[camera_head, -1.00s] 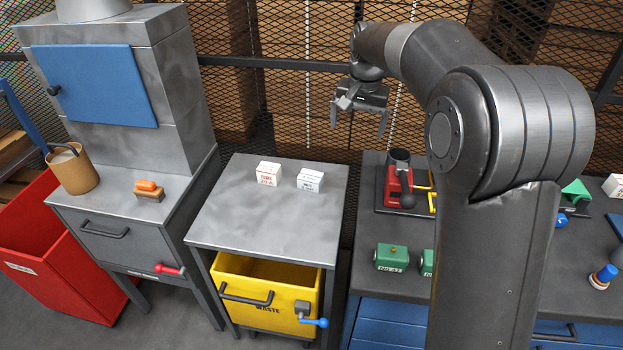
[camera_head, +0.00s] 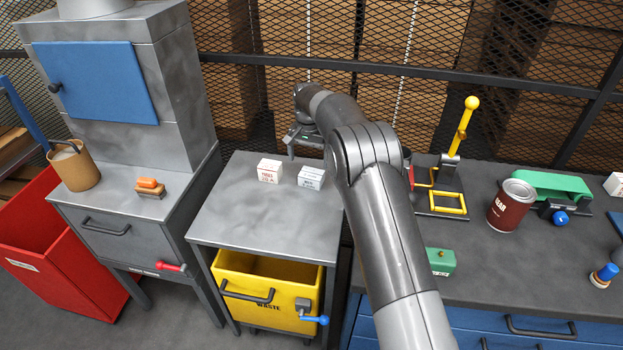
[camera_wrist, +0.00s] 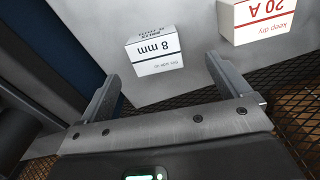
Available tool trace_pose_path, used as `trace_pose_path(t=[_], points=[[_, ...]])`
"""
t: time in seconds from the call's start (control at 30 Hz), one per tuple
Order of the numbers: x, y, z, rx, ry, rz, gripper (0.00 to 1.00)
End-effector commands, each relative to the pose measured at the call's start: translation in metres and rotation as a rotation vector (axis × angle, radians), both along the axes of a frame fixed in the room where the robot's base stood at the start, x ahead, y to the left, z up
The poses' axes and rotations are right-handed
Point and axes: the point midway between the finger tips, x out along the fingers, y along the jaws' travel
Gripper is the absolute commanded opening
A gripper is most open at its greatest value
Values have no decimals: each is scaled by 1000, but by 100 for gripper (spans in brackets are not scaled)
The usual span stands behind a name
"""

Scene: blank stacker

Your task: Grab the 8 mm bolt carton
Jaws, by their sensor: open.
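The 8 mm bolt carton (camera_head: 311,178) is a small white box with dark lettering on the grey table with the yellow bin. In the wrist view the carton (camera_wrist: 155,52) shows its "8 mm" label, upside down. My gripper (camera_head: 306,146) is open and empty, above the back of the table and behind the carton. In the wrist view the carton lies ahead of the gap between my two fingers (camera_wrist: 163,78), and they are apart from it.
A white carton with red print, "20 A" (camera_head: 269,171), stands just left of the 8 mm carton; it also shows in the wrist view (camera_wrist: 256,18). A wire mesh wall (camera_head: 290,88) rises behind the table. The table's front half (camera_head: 262,225) is clear.

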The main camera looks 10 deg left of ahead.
Motion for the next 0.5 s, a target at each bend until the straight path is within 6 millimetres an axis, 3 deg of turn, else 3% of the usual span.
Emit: trace_pose_path(t=[0.1,0.37,0.5], points=[[0,0,-16,0,0,0,94],[0,-3,-33,0,0,0,94],[-1,-9,-53,-1,2,0,94]])
